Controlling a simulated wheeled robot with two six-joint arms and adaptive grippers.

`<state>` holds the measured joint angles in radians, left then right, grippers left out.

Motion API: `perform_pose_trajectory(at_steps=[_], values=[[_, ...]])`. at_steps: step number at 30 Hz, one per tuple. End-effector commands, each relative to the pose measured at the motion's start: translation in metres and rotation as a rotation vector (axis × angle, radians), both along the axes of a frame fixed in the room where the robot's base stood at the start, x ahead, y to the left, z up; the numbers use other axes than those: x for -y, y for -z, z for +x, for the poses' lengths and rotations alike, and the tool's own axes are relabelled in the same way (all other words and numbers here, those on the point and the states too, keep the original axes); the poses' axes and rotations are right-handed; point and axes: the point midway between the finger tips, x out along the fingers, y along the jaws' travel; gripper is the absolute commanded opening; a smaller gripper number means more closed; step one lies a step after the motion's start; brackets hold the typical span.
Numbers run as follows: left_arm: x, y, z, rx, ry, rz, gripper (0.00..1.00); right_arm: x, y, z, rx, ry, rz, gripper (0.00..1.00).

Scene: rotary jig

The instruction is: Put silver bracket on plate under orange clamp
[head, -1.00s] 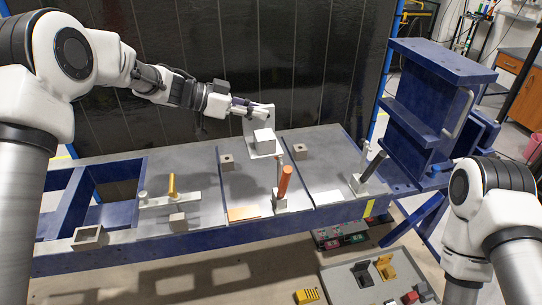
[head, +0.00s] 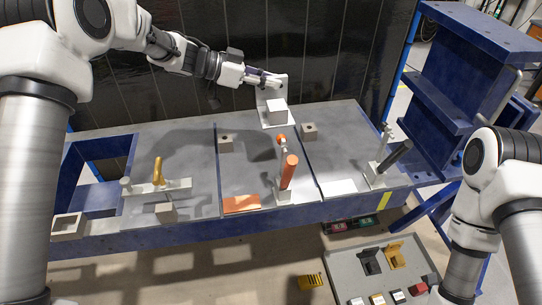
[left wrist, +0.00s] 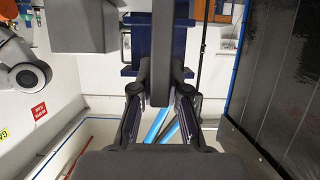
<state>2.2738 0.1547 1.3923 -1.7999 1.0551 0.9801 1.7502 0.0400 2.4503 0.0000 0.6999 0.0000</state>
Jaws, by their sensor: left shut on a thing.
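The silver bracket (head: 275,112), an upright plate with a box-like block, is held by my left gripper (head: 268,80) at the back edge of the bench. The gripper is shut on its upright plate. In the left wrist view, the bracket (left wrist: 160,50) stands between the fingers (left wrist: 160,110). The orange clamp (head: 289,172) stands upright at the front of the middle plate (head: 250,165), nearer the front than the bracket. The bracket appears above the plate's back edge; its exact height is unclear. My right arm shows at right, but its gripper is out of view.
Small square blocks (head: 226,142) and (head: 309,131) sit near the back of the bench. A yellow-handled clamp (head: 158,172) is at left and a black-handled clamp (head: 394,157) at right. A blue frame (head: 460,90) rises at right. A parts tray (head: 350,280) lies below in front.

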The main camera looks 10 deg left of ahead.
Motion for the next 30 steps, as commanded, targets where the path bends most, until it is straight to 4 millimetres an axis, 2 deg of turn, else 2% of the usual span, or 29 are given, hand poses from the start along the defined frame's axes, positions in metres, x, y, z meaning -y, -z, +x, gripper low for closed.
perform_pose_trajectory(at_steps=[1,4,6,9,12,14,19,30], values=[[0.000,0.012,0.000,-0.001,0.000,0.000,0.00,0.000,0.009,0.000,0.000,0.000,0.000,0.40],[0.000,0.018,0.000,0.001,0.000,-0.001,0.00,0.000,0.015,0.000,0.000,0.000,0.000,0.40],[-0.001,0.023,0.000,0.002,0.002,0.000,0.00,0.000,0.028,0.000,0.001,0.000,0.000,0.40],[-0.003,0.026,0.000,0.002,0.006,0.001,0.00,0.000,0.051,0.000,0.000,0.000,0.000,0.40],[-0.005,0.025,-0.001,-0.004,0.010,0.002,0.00,0.000,0.062,0.000,-0.001,0.000,0.000,0.40],[-0.005,0.029,-0.002,-0.007,0.010,0.001,0.00,0.000,0.060,0.000,0.000,0.000,0.000,0.40],[-0.005,0.062,-0.002,-0.012,0.010,0.003,0.00,0.000,0.050,0.000,0.001,0.000,0.000,0.40],[-0.005,0.114,-0.002,-0.006,0.011,0.003,0.00,0.000,0.041,0.000,0.000,0.000,0.000,0.40]])
